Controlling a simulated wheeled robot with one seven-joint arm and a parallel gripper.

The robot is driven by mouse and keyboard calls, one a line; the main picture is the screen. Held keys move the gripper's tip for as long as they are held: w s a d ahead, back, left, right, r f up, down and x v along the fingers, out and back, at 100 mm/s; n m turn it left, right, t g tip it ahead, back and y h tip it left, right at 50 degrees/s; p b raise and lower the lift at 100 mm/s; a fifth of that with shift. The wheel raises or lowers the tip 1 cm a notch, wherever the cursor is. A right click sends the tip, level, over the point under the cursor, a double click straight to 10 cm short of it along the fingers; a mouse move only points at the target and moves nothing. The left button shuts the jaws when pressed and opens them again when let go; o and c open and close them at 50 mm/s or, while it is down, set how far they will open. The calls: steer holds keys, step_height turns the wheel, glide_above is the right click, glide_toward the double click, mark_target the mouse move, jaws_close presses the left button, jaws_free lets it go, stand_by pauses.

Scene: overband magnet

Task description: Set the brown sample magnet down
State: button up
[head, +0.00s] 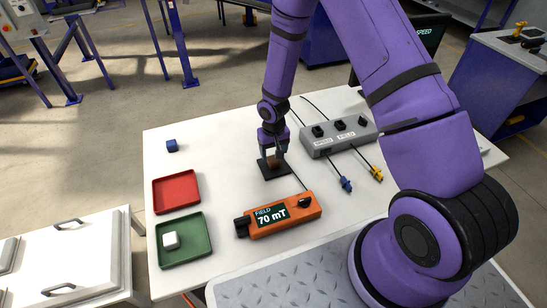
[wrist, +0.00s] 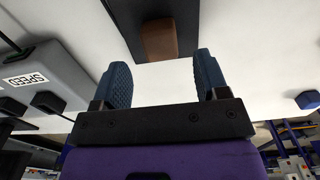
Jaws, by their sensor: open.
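The brown sample magnet (wrist: 159,40) sits on a dark square pad (wrist: 130,12) in the wrist view, beyond my fingertips. In the head view the pad (head: 277,174) lies mid-table, and the brown magnet (head: 270,161) shows only partly beneath my gripper. My gripper (wrist: 165,78) is open, its two blue fingers apart with nothing between them in the wrist view. In the head view my gripper (head: 273,155) points down over the pad.
An orange field meter (head: 279,215) reading 70 mT lies in front of the pad. A grey control box (head: 340,136) with cables is to the right. A red tray (head: 176,192), a green tray (head: 184,251) holding a white cube (head: 171,240), and a blue cube (head: 172,145) are left.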

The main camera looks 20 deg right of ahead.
step_height(320, 180, up, 7)
step_height(320, 180, up, 16)
steer(key=f+t, duration=0.1)
glide_above(274, 159)
steer(key=s+d, duration=0.1)
steer(key=d, duration=0.2)
steer(key=s+d+r+t+h, duration=0.15)
steer(key=s+r, duration=0.45)
steer(key=r, duration=0.6)
steer(key=s+d+r+t, duration=0.1)
steer(key=s+r, duration=0.6)
steer(key=s, duration=0.4)
steer(key=s+d+r+t+y, duration=0.1)
steer(key=s+r, duration=0.6)
steer(key=s, duration=0.4)
steer(key=shift+d+t, duration=0.15)
steer(key=shift+t, duration=0.2)
